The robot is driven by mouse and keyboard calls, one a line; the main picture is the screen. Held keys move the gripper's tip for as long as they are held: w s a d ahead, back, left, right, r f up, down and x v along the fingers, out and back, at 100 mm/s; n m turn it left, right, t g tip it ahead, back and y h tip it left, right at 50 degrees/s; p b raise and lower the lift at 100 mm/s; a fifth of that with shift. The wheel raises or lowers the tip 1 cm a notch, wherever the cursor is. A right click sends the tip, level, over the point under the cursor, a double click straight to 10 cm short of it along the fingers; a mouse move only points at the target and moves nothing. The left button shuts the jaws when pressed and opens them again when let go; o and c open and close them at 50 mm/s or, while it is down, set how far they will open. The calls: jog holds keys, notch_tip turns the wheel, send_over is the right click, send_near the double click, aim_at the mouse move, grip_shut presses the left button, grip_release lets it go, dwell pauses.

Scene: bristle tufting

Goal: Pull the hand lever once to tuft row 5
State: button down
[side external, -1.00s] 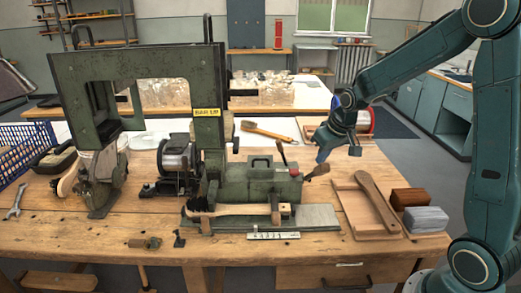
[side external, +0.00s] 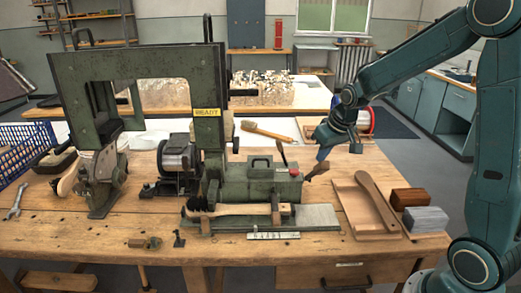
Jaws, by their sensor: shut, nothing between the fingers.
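The green tufting machine (side external: 135,66) stands on the bench, and its yellow label (side external: 206,113) reads READY. A lever with a brown wooden handle (side external: 318,170) slants up to the right from the right end of the machine's low green housing. A second, steeper lever (side external: 282,153) rises from the housing's top. My gripper (side external: 323,155) is shut and empty, pointing down just above the brown handle; I cannot tell whether they touch. A brush (side external: 235,210) with a pale wooden handle and dark bristles at its left end lies along the machine's front. A small numbered plate (side external: 273,236) lies before it.
A wooden tray (side external: 355,211) with a wooden paddle (side external: 378,203) lies to the right, beside a brown block (side external: 409,197) and a grey block (side external: 426,219). A red-rimmed spool (side external: 365,122) stands behind my gripper. The front right bench top is mostly clear.

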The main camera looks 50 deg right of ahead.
notch_tip(320, 180, up, 9)
jog(key=w+d, duration=0.1)
jog(key=shift+w+d, duration=0.4)
dwell(1.8)
jog(key=shift+f, duration=0.1)
notch_tip(320, 180, up, 14)
dwell(2.2)
